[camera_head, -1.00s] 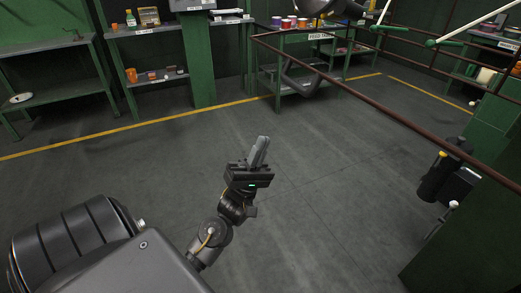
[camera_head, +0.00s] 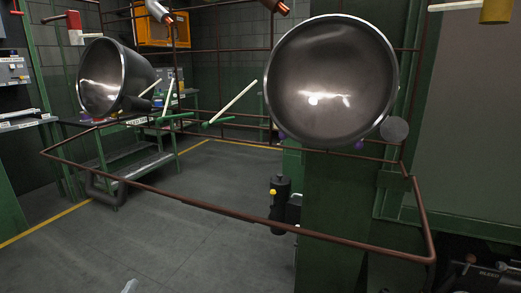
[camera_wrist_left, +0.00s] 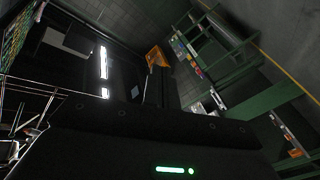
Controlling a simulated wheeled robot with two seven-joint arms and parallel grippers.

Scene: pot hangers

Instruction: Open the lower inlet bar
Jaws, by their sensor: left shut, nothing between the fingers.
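A long brown rail (camera_head: 240,214) runs across the head view from left to lower right, part of a brown bar frame around two hanging metal pots. Rods with white and green sections (camera_head: 233,102) stick out behind it, between the pots. I cannot tell for sure which of these is the lower inlet bar. Only the grey fingertip of my left gripper (camera_head: 130,286) shows, at the bottom edge, below and apart from the rail. In the left wrist view my left gripper (camera_wrist_left: 160,92) is dark, shut and empty. My right gripper is not in view.
A large pot (camera_head: 333,105) hangs at centre right, another pot (camera_head: 112,85) at left. A green column (camera_head: 335,210) stands behind the rail at right. A green workbench (camera_head: 140,165) stands at left. Grey floor (camera_head: 190,255) is open in the middle.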

